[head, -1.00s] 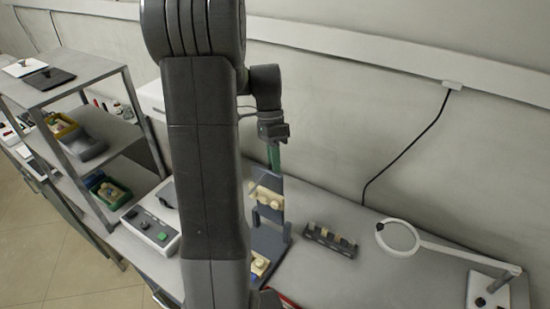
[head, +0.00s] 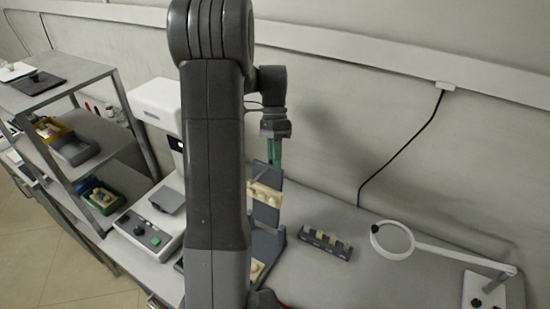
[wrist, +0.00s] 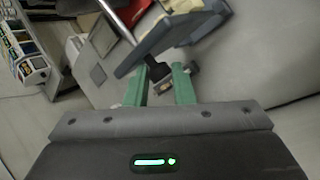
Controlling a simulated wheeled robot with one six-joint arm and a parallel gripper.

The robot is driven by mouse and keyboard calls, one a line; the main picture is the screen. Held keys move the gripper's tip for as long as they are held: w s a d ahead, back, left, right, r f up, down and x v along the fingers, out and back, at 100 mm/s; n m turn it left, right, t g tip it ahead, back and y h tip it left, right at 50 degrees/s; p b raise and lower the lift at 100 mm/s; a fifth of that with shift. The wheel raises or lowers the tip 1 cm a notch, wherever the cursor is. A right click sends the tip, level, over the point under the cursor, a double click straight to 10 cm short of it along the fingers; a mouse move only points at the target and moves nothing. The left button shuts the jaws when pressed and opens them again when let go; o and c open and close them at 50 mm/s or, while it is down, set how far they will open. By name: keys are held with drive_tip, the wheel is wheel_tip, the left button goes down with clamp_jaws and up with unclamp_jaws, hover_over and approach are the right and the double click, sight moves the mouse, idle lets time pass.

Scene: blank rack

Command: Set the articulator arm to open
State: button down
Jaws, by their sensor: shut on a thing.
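The articulator (head: 268,240) stands on the bench, partly hidden behind my arm in the head view. It is blue-grey with cream dental casts. Its upper arm (head: 267,213) stands steeply raised from the base and carries a cream cast (head: 265,192). A lower cream cast (head: 257,268) shows in part beside my arm. My gripper (head: 274,152) is at the top end of the upper arm. In the wrist view my gripper (wrist: 162,75) has its green fingers on either side of a black tab (wrist: 159,70) on the blue-grey arm (wrist: 175,35), and is shut on it.
A dark block with cream pieces (head: 325,243) lies right of the articulator. A magnifier lamp (head: 440,250) stands at the right. A white device (head: 160,110) and control box (head: 145,232) are at the left, with a grey shelf rack (head: 75,90) beyond them.

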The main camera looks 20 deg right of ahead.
drive_tip(key=shift+a+f, duration=0.2)
drive_tip(key=shift+f, duration=0.2)
drive_tip(key=c, duration=1.6)
unclamp_jaws()
drive_tip(key=o, duration=0.3)
drive_tip(key=shift+w+a, duration=0.1)
drive_tip(key=shift+w, duration=0.05)
drive_tip(key=shift+o, duration=0.2)
drive_tip(key=shift+d+r, duration=0.2)
drive_tip(key=v, duration=1.2)
